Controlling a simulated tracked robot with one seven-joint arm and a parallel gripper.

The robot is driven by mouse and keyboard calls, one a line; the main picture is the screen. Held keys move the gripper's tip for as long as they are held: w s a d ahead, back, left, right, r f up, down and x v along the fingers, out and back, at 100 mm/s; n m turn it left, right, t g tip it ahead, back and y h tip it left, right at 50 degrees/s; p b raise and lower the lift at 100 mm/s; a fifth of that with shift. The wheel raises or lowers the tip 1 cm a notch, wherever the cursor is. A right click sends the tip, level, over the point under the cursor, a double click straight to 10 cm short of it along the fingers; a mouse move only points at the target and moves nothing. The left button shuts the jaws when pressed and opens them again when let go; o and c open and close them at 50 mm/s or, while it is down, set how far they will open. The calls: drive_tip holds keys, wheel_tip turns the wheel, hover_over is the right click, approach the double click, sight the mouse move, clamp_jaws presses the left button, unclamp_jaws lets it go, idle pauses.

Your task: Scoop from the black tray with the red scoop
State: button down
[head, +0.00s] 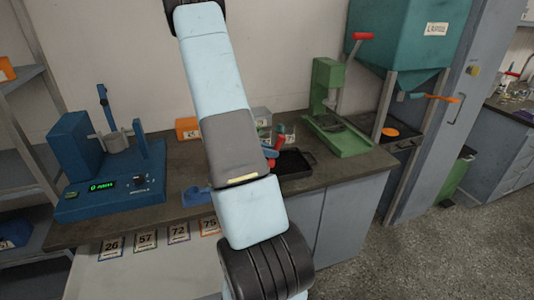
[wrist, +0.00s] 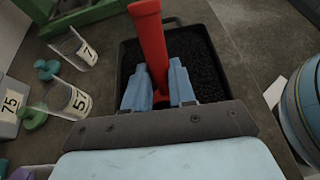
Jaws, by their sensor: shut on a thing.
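The black tray (head: 306,160) lies on the dark bench right of my arm in the head view. In the wrist view the tray (wrist: 122,52) holds dark granular material (wrist: 200,60). My gripper (wrist: 160,82) is shut on the red scoop (wrist: 152,40), with the blue fingers on either side of its handle. The scoop's red handle (head: 274,150) also shows beside my arm in the head view. The handle stands roughly upright over the tray in the wrist view. The scoop's lower end is hidden, so I cannot tell whether it touches the material.
A blue shaker machine (head: 105,165) stands at the left of the bench. A green press (head: 335,110) stands behind the tray at right. Clear numbered cups (wrist: 72,98) stand left of the tray in the wrist view. A teal hopper (head: 410,40) is at far right.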

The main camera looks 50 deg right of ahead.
drive_tip(key=t+y, duration=0.1)
drive_tip(key=d+t+y, duration=0.1)
drive_tip(key=y, duration=0.1)
drive_tip(key=shift+s, duration=0.35)
drive_tip(key=shift+s+d+f+t+y, duration=0.2)
drive_tip(key=shift+d+f+t+y, duration=0.1)
drive_tip(key=shift+t+y, duration=0.35)
drive_tip(key=shift+s+d+f+t+y, duration=0.2)
drive_tip(key=shift+f+t+y, duration=0.2)
drive_tip(key=shift+y, duration=0.35)
drive_tip(key=shift+s+d+f+t+y, duration=0.15)
drive_tip(key=shift+d+f+t+y, duration=0.1)
drive_tip(key=shift+t+y, duration=0.4)
drive_tip(key=shift+s+d+f+y, duration=0.1)
drive_tip(key=shift+d+f+y, duration=0.05)
drive_tip(key=shift+y, duration=0.3)
drive_tip(key=shift+s+d+r+g+h, duration=0.15)
drive_tip(key=shift+d+r+h, duration=0.05)
drive_tip(key=shift+r+h, duration=0.2)
drive_tip(key=shift+s+d+r+g+h, duration=0.1)
drive_tip(key=shift+d+r+g+h, duration=0.05)
drive_tip(key=shift+r+h, duration=0.2)
drive_tip(key=shift+s+d+t+y, duration=0.2)
drive_tip(key=shift+t+y, duration=0.2)
drive_tip(key=shift+y, duration=0.15)
drive_tip(key=shift+s+d+r+m+t+y, duration=0.15)
drive_tip(key=shift+d+m+t+y, duration=0.2)
drive_tip(key=shift+y, duration=0.35)
